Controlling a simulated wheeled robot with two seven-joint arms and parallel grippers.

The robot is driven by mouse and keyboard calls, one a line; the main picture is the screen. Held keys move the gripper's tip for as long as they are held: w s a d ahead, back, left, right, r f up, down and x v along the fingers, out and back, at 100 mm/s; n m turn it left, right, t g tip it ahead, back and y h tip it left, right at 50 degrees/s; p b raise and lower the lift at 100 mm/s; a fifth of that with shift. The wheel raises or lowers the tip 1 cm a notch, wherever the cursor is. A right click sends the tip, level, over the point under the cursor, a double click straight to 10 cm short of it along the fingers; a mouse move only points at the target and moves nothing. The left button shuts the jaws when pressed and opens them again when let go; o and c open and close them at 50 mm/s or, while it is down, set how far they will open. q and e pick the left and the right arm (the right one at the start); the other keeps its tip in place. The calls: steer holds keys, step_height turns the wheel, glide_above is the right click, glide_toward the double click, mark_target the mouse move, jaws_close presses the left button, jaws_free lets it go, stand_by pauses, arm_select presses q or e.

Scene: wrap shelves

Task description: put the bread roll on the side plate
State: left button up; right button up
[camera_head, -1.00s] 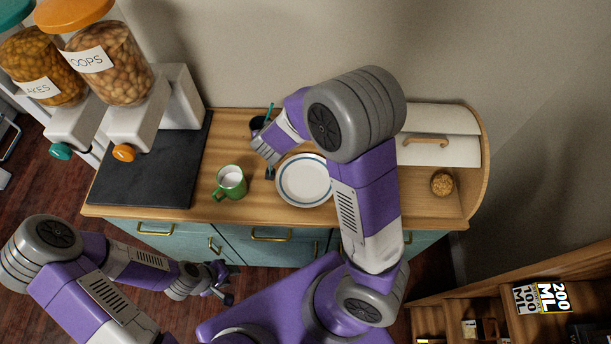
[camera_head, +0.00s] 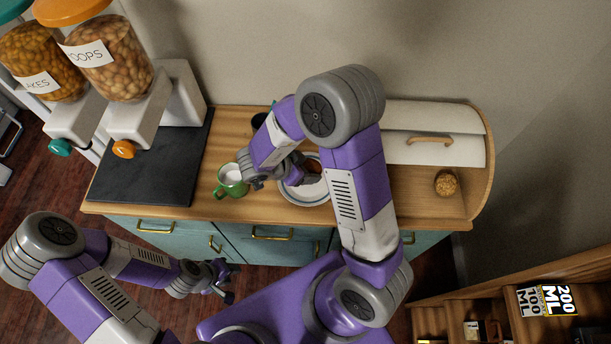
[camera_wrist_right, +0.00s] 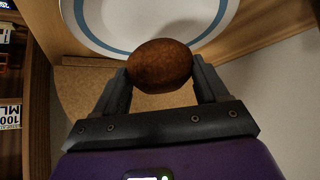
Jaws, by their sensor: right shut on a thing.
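The bread roll (camera_wrist_right: 159,66) is smooth, brown and rounded. My right gripper (camera_wrist_right: 160,82) is shut on it, with a finger at each side. In the head view the roll (camera_head: 312,166) shows dark brown over the side plate, partly behind my right gripper (camera_head: 300,168). The side plate (camera_head: 305,194) is white with a blue ring and is partly covered by my arm. In the right wrist view the plate (camera_wrist_right: 100,38) lies beyond the roll; I cannot tell whether they touch. My left gripper (camera_head: 226,282) is open and empty in front of the counter.
A green mug (camera_head: 230,184) stands just left of the plate, close to my right wrist. A dark cup (camera_head: 258,121) stands behind. A seeded roll (camera_head: 446,183) lies at the right by the bread bin (camera_head: 430,147). A dark slab (camera_head: 145,170) and food dispensers (camera_head: 110,65) are left.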

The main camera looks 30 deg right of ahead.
steer(key=shift+f+b, duration=0.65)
steer(key=shift+f, duration=1.35)
steer(key=o, duration=1.1)
steer(key=shift+c, duration=0.2)
